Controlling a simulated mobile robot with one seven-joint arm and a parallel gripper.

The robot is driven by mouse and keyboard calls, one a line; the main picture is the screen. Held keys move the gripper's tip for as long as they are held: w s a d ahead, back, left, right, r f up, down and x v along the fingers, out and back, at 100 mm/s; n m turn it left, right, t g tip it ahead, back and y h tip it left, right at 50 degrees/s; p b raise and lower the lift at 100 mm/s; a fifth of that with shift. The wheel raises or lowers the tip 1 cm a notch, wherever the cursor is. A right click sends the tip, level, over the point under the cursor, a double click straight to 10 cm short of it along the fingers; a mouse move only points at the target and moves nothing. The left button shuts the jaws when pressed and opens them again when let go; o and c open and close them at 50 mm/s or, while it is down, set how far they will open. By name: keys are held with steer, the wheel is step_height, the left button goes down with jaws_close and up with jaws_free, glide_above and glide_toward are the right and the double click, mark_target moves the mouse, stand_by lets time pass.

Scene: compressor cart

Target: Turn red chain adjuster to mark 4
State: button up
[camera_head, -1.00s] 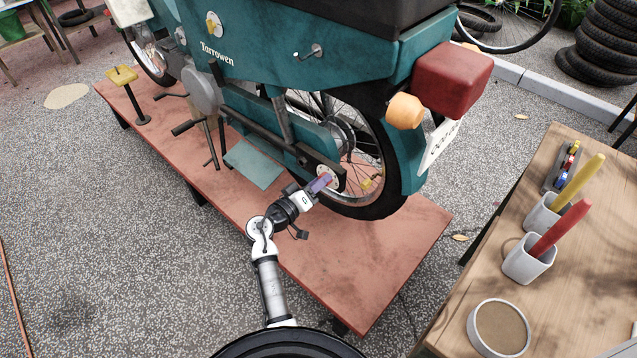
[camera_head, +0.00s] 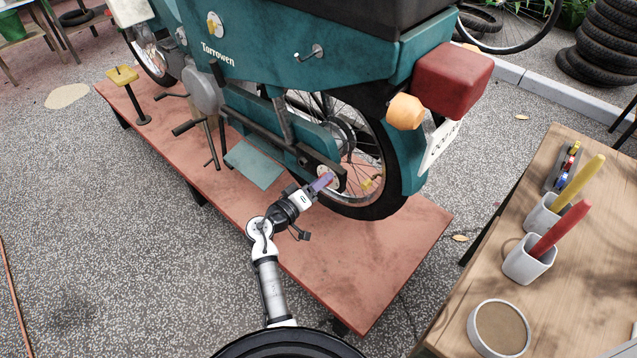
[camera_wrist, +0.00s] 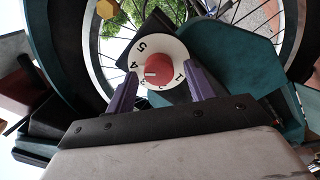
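The red chain adjuster (camera_wrist: 158,67) is a round red knob on a white numbered dial (camera_wrist: 166,47) near the motorcycle's rear wheel. In the wrist view the 5, 4 and 1 are readable; the lower numbers are partly hidden. In the head view the dial (camera_head: 334,176) is partly covered by my gripper (camera_head: 325,182). In the wrist view my gripper (camera_wrist: 163,90) is open, its purple fingers apart on either side of the knob, with gaps visible.
The teal motorcycle (camera_head: 255,55) stands on a low red platform (camera_head: 335,260). A wooden table (camera_head: 580,285) with cups stands at right. The paved floor at left is mostly clear.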

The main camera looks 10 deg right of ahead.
steer(key=b+v, duration=0.1)
steer(key=v, duration=1.2)
steer(key=shift+s+a+b, duration=0.2)
steer(key=shift+a+b, duration=0.1)
steer(key=shift+a, duration=0.05)
